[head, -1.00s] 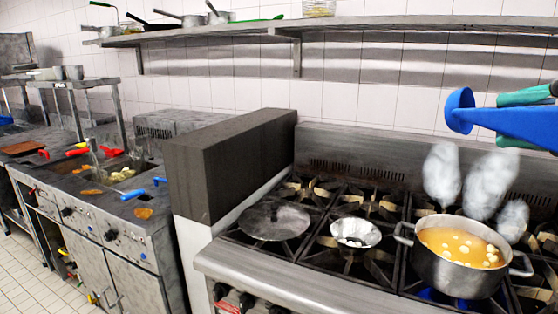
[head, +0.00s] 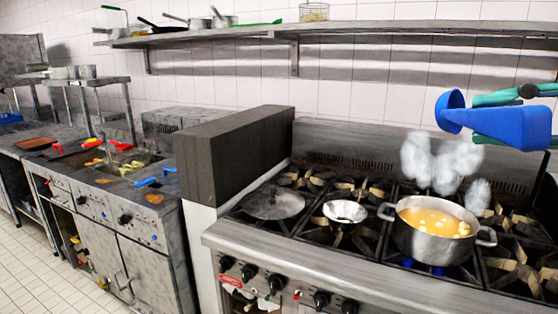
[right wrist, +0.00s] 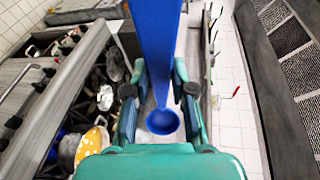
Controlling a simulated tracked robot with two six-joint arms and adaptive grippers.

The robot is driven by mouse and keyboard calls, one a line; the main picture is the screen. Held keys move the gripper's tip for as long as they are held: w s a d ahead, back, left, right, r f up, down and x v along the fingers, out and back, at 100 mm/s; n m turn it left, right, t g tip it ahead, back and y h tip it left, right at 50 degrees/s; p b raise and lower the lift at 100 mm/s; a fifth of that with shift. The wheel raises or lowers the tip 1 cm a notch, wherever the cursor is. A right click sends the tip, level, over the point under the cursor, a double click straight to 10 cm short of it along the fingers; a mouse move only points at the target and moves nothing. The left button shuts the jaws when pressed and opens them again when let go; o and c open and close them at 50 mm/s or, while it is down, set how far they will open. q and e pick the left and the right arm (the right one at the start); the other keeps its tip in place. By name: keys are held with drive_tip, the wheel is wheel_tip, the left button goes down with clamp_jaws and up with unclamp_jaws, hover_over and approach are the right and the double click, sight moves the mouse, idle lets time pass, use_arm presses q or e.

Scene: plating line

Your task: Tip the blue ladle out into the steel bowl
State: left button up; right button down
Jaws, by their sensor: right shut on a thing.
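The blue ladle (head: 510,126) is in my right gripper (head: 484,118), whose teal fingers are shut on its handle. The ladle is held in the air at the right, above and behind the soup pot. Its cup (head: 449,108) is at the left end; I cannot tell whether it holds anything. In the right wrist view the ladle (right wrist: 162,45) runs between the fingers (right wrist: 160,92). The steel bowl (head: 345,212) stands on the stove, left of the pot and well apart from the ladle; its inside looks bright. My left gripper is not in view.
A steel pot (head: 437,244) of orange soup with pale pieces stands on a lit burner, steam above it. A round lid (head: 273,204) lies left of the bowl. A dark block (head: 235,158) stands at the stove's left. A shelf (head: 370,35) runs along the wall.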

drive_tip(key=w+a+f+m+t+h, duration=0.1)
drive_tip(key=w+f, duration=0.2)
drive_tip(key=w, duration=0.4)
drive_tip(key=w+a+f+m+t+h, duration=0.1)
drive_tip(key=w+f, duration=0.2)
drive_tip(key=w, duration=0.4)
drive_tip(key=w+a+f+m+t+h, duration=0.1)
drive_tip(key=w+a+f+m+h, duration=0.2)
drive_tip(key=w+f, duration=0.55)
drive_tip(key=w+a+f+m+t+h, duration=0.1)
drive_tip(key=w+a+f+m+h, duration=0.15)
drive_tip(key=w+a+f, duration=0.65)
drive_tip(key=s+a+f+m+h, duration=0.1)
drive_tip(key=s+f+m+h, duration=0.2)
drive_tip(key=f, duration=0.8)
drive_tip(key=s+a+f+m+h, duration=0.15)
drive_tip(key=s+f+h, duration=0.25)
drive_tip(key=f, duration=0.7)
drive_tip(key=s+a+f+h, duration=0.1)
drive_tip(key=s+a+f, duration=0.1)
drive_tip(key=s+f, duration=0.35)
wheel_tip(320, 180, down, 32)
drive_tip(key=s+b, duration=0.1)
drive_tip(key=b, duration=3.3)
drive_tip(key=shift+d, duration=0.35)
